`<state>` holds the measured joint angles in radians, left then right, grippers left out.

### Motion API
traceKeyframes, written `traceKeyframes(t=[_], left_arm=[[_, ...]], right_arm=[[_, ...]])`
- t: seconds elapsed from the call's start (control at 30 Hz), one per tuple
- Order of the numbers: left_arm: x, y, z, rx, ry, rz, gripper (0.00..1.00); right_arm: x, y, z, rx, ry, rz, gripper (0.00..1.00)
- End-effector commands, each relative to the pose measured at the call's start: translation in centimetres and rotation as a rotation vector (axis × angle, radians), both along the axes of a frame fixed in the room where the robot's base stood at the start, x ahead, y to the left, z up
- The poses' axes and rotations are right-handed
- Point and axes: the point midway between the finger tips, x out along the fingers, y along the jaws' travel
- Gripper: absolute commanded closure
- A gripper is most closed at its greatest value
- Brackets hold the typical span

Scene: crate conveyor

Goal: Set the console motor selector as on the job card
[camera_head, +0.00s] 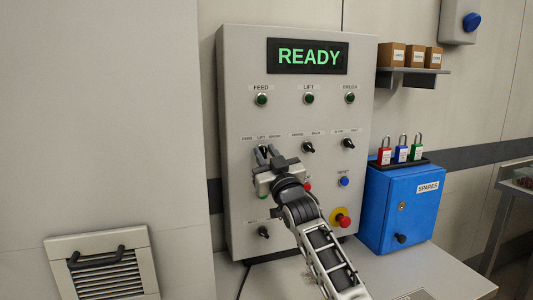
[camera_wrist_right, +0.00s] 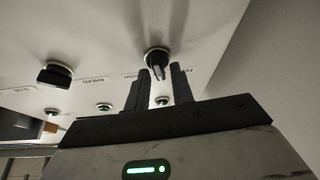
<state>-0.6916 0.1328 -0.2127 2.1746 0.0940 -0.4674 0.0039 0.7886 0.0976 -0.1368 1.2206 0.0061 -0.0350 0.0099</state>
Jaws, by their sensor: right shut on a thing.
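The console (camera_head: 232,75) is a light grey wall panel with a green READY display (camera_head: 310,56). The motor selector (camera_head: 263,148) is a dark knob under the small labels FEED, LIFT and BRUSH, at the panel's left. My right gripper (camera_head: 265,153) reaches it from below right, shut on the knob. In the right wrist view the selector (camera_wrist_right: 157,58) sits between the fingertips (camera_wrist_right: 160,80). Its exact pointing is hard to tell behind the fingers. My left gripper is not in view. I cannot make out a readable job card.
Two more selector knobs (camera_head: 308,147) sit right of the held one. Below are a blue reset button (camera_head: 344,181) and a red emergency stop (camera_head: 342,219). My right forearm covers the panel's lower middle. A blue SPARES box (camera_head: 384,230) stands at right; a vent (camera_head: 98,238) is lower left.

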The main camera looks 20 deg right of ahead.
Motion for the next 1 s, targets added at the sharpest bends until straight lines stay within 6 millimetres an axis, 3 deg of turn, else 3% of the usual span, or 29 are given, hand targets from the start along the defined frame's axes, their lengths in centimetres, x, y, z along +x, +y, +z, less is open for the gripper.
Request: traceKeyframes(t=[0.6, 1.0], left_arm=[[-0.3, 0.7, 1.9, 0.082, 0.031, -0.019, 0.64], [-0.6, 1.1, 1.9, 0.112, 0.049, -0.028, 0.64]], right_arm=[[0.0, -0.2, 0.2, -0.526, -0.013, -0.001, 0.99], [0.0, -0.1, -0.1, -0.699, -0.019, -0.001, 0.99]])
